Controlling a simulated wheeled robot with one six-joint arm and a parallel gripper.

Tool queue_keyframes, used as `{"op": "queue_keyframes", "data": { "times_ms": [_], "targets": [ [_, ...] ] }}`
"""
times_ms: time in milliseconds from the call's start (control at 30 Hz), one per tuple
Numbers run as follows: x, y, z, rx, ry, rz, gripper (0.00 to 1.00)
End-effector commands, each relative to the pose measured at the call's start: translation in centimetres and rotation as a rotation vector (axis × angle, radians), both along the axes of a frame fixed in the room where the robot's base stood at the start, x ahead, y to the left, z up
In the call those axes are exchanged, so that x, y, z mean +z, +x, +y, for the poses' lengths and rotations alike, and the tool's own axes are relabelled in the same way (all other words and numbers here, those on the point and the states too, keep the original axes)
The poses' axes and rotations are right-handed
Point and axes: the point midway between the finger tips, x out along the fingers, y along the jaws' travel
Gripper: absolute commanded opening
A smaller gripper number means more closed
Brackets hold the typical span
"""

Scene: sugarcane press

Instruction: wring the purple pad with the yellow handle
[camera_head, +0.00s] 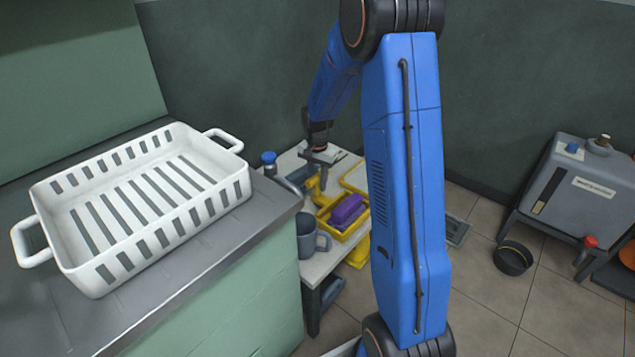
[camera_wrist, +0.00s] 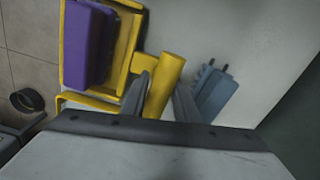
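The purple pad (camera_head: 347,210) lies in a yellow press frame (camera_head: 343,236) on a low white table. In the wrist view the purple pad (camera_wrist: 88,45) sits at upper left in the yellow frame (camera_wrist: 122,48). The yellow handle (camera_wrist: 170,72) is joined to the frame by a short yellow arm. My gripper (camera_wrist: 164,95) has the yellow handle between its two grey fingers, with a small gap showing beside the right finger. It looks open. In the head view my gripper (camera_head: 321,166) is over the table, small and partly unclear at the handle (camera_head: 315,186).
A grey mug (camera_head: 308,240) stands on the white table's (camera_head: 318,265) near edge. A white slotted basket (camera_head: 150,195) stands on the counter at left. A grey tank (camera_head: 585,185) and a black bowl (camera_head: 513,258) are at right. A blue-grey object (camera_wrist: 213,92) lies right of the handle.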

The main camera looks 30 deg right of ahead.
Motion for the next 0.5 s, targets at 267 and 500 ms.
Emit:
{"op": "queue_keyframes", "data": {
  "times_ms": [267,500],
  "targets": [
    [0.1,-0.6,-0.3,0.0,-0.001,-0.001,0.0],
    [0.1,-3.8,-1.6,0.0,0.0,-0.001,0.0]
  ]
}}
